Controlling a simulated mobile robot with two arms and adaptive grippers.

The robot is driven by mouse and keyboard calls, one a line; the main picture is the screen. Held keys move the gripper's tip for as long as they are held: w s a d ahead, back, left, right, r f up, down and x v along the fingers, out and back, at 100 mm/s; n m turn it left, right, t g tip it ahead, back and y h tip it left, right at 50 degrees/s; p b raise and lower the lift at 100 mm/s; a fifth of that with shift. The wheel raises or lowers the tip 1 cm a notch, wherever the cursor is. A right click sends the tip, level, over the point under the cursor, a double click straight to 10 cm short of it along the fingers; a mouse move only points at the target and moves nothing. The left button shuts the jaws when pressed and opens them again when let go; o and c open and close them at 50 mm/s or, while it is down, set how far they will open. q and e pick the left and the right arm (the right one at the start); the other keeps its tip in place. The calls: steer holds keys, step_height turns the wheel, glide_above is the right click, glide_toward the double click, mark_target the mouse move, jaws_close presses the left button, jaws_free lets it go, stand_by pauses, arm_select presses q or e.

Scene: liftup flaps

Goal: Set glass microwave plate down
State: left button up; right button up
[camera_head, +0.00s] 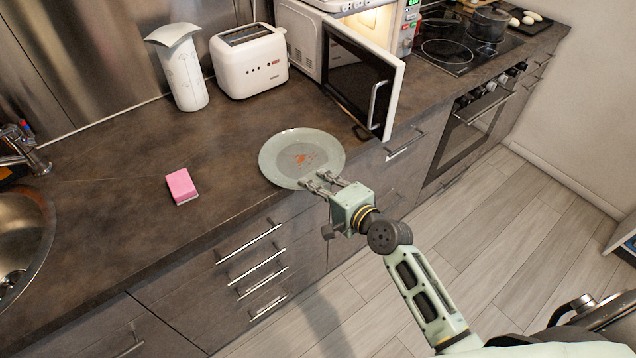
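The glass microwave plate (286,163) is round, pale green and translucent, with small reddish-orange specks near its middle. It appears to lie flat at the front edge of the dark counter, left of the open microwave door; whether its underside fully touches the counter is hard to tell. My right gripper (313,180) reaches in from the lower right, with its fingertips at the plate's near rim. Its two fingers show side by side with a gap between them, so it looks open. My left gripper is out of view.
The microwave (300,38) stands behind, its door (361,80) swung out over the counter. A white toaster (250,62), a white holder (178,70) and a pink sponge (181,186) are on the counter (110,215). The sink (22,235) is far left, the hob (462,45) at right.

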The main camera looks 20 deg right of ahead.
steer(key=o, duration=0.3)
steer(key=shift+r, duration=0.25)
steer(key=b+v, duration=0.1)
steer(key=v, duration=1.1)
steer(key=shift+f, duration=0.1)
